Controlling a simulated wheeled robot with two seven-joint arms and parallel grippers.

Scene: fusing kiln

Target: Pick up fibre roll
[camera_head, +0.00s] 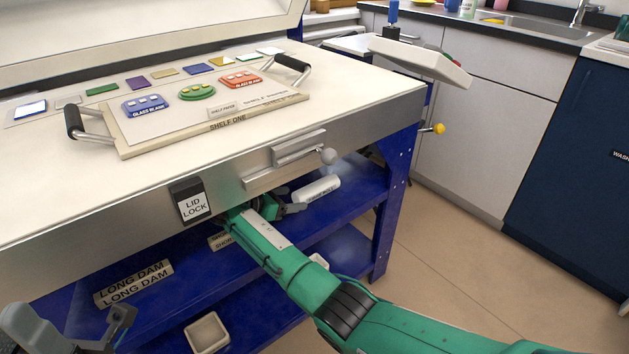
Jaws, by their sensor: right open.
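The fibre roll (318,188) is a white cylinder lying on the blue shelf under the kiln, with small lettering along its lower side. My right gripper (292,204) reaches under the kiln's front edge, its fingers just left of the roll's near-left end. It is open, and I see nothing held in it. Whether a fingertip touches the roll I cannot tell. My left gripper (122,322) is only partly in view at the bottom left, far from the roll, and its jaw state is unclear.
The kiln's steel front (120,213) with the lid lock (190,200) and a handle (287,160) overhangs the shelf. A long dam label (134,283) marks the shelf's left. A blue leg (393,195) stands right of the roll. The floor (470,255) is clear.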

